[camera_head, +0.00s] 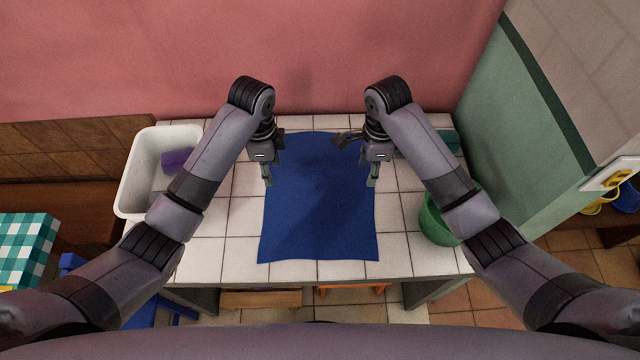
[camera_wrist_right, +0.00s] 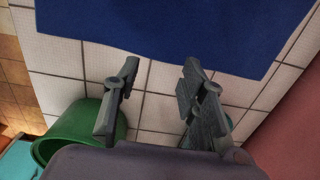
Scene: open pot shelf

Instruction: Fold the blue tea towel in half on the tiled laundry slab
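The blue tea towel (camera_head: 318,215) lies spread out flat on the white tiled slab (camera_head: 238,235), its long side running from back to front. It also shows in the right wrist view (camera_wrist_right: 190,35). My left gripper (camera_head: 274,160) is over the towel's left edge toward the back, its fingers apart and empty. My right gripper (camera_head: 358,160) is over the right edge toward the back. In the right wrist view its two fingers (camera_wrist_right: 160,72) are apart with nothing between them, pointing at the towel's edge. Height above the cloth is hard to tell.
A white tub (camera_head: 133,185) with a purple item (camera_head: 177,160) stands at the slab's left. A green bucket (camera_head: 436,222) stands at its right edge, partly behind my right arm. A teal item (camera_head: 447,140) is at the back right. The pink wall (camera_head: 320,60) closes the back.

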